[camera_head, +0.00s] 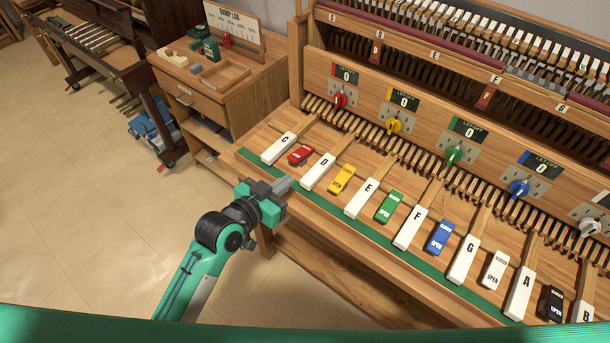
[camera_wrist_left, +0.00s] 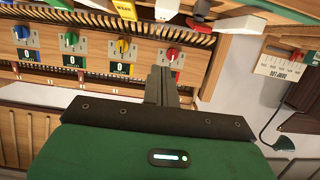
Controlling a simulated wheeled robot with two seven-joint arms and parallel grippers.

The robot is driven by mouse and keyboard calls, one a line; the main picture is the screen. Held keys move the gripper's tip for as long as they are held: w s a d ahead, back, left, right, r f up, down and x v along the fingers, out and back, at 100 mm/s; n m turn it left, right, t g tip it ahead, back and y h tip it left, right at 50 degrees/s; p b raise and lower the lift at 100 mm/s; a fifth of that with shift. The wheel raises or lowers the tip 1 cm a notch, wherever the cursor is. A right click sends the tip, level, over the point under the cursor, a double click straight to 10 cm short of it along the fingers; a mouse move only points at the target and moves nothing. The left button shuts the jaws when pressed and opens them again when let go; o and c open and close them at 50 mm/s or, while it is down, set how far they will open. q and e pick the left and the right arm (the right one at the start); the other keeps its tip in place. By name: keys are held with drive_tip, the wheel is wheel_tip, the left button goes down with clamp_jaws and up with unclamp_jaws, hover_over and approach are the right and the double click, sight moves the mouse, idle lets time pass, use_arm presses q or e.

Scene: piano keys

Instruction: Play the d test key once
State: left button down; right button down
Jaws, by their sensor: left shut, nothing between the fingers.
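The white D key (camera_head: 318,172) lies in the row of lettered test keys, between the red lever block (camera_head: 301,154) and the yellow one (camera_head: 342,179). My left gripper (camera_head: 291,183) is shut and empty, just left of the D key's front end, over the green front strip. In the left wrist view, the shut fingers (camera_wrist_left: 162,86) point up toward a white key (camera_wrist_left: 166,10) between yellow and red blocks, which fits the D key. I cannot tell whether the fingertips touch it. My right gripper is not in view.
The C key (camera_head: 279,148) and E key (camera_head: 362,198) flank the D key. Coloured knobs, such as the red one (camera_head: 341,99), sit on the panel behind under displays reading 0. A wooden cabinet (camera_head: 222,118) with tools stands at left.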

use_arm(q)
drive_tip(key=p, duration=0.2)
hover_over(305, 182)
drive_tip(key=shift+f, duration=0.85)
wheel_tip(305, 182, down, 3)
drive_tip(key=shift+r, duration=0.1)
drive_tip(key=shift+f, duration=0.8)
